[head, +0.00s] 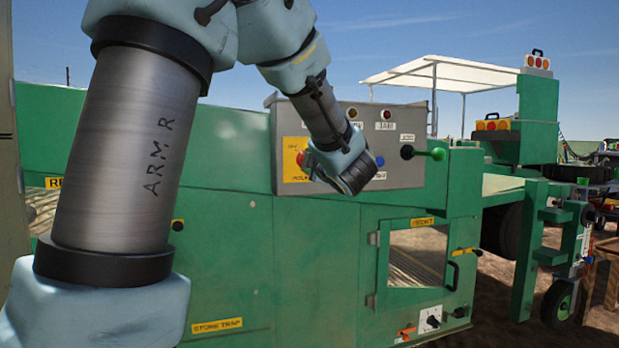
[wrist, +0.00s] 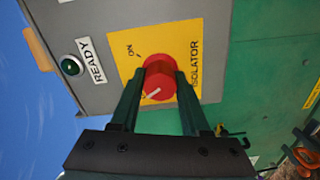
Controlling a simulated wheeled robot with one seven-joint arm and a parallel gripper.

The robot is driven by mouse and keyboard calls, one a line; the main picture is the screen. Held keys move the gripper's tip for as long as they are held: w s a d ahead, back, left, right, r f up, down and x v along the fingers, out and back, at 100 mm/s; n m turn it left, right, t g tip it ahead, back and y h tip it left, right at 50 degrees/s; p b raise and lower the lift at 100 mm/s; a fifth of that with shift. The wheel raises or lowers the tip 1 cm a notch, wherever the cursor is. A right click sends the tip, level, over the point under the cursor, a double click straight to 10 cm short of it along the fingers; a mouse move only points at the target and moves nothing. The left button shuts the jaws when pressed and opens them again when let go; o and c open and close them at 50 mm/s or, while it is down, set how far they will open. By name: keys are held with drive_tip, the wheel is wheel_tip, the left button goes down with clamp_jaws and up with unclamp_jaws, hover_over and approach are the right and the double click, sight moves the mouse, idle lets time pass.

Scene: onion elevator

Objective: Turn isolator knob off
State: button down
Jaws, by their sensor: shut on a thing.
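The red isolator knob (wrist: 160,78) sits on a yellow plate (wrist: 188,32) marked "ON" and "ISOLATOR" on a grey panel. A white mark on its face points to the lower left in the wrist view, away from the word "ON". My gripper (wrist: 160,73) is shut on the knob, one dark finger on each side. In the head view a bit of the knob (head: 300,158) shows beside my wrist, with the yellow plate (head: 291,146) around it. My wrist hides the fingers there, and the other position word is hard to read.
The grey panel (head: 400,123) also carries lamps, a blue button (head: 380,161) and a green-tipped lever (head: 430,153) to the right. A green "READY" lamp (wrist: 71,66) is near the knob. Below are a green machine wall (head: 300,260) and a window hatch (head: 418,255).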

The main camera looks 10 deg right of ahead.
drive_tip(key=shift+f+n+b, duration=0.15)
drive_tip(key=shift+n+b, duration=1.05)
drive_tip(key=shift+b, duration=0.1)
drive_tip(key=shift+c, duration=1.9)
unclamp_jaws()
drive_tip(key=shift+s, duration=0.1)
drive_tip(key=s+d+p, duration=0.1)
drive_tip(key=s, duration=0.9)
drive_tip(key=shift+s+d, duration=0.15)
drive_tip(key=shift+s, duration=0.15)
